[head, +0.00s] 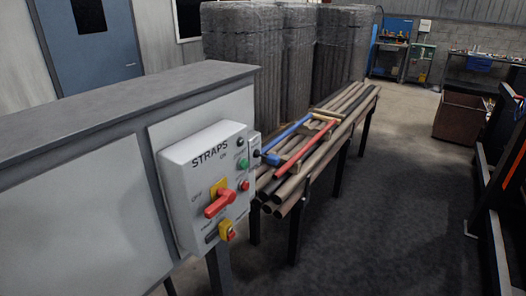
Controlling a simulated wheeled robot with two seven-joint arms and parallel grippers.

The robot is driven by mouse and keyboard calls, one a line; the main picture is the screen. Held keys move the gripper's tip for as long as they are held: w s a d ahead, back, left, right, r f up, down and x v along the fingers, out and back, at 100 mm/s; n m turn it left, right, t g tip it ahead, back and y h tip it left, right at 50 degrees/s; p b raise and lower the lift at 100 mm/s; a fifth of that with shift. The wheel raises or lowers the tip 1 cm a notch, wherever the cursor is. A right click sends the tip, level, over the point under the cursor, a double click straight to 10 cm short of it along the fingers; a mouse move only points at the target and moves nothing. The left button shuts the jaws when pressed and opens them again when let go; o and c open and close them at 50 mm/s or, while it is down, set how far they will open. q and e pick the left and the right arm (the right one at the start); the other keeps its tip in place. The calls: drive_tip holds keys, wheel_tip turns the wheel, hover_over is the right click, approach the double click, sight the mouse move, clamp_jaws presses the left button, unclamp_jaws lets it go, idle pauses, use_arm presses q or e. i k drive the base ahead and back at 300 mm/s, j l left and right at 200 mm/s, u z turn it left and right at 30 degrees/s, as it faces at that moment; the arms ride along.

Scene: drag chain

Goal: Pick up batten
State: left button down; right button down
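Short pale wooden pieces, which look like battens (326,113), lie across the far part of a bundle of long brown tubes (345,118). The tubes rest on a dark-legged stand (296,236) right of centre. A blue bar (289,136) and a red bar (307,148) also lie on top of the bundle. The near-left end of the bundle is partly hidden behind a control box. Neither of my grippers shows in the head view.
A grey control box (203,185) marked STRAPS, with a red rotary handle (220,203), is fixed to a cabinet (90,190) in the left foreground. Wrapped tube stacks (255,60) stand behind. A brown bin (461,118) and dark frame (489,215) are right. Floor (400,210) between is clear.

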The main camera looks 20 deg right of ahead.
sight(324, 118)
drive_tip(key=i+l+z, duration=0.25)
drive_tip(key=i+l, duration=0.35)
drive_tip(key=l, duration=0.2)
drive_tip(key=i+l+z, duration=0.2)
drive_tip(key=i+l, duration=0.45)
drive_tip(key=i+l+z, duration=0.25)
drive_tip(key=i+l, duration=0.3)
drive_tip(key=i, duration=0.2)
drive_tip(key=z, duration=2.8)
drive_tip(key=u, duration=2.8)
drive_tip(key=i+l, duration=0.05)
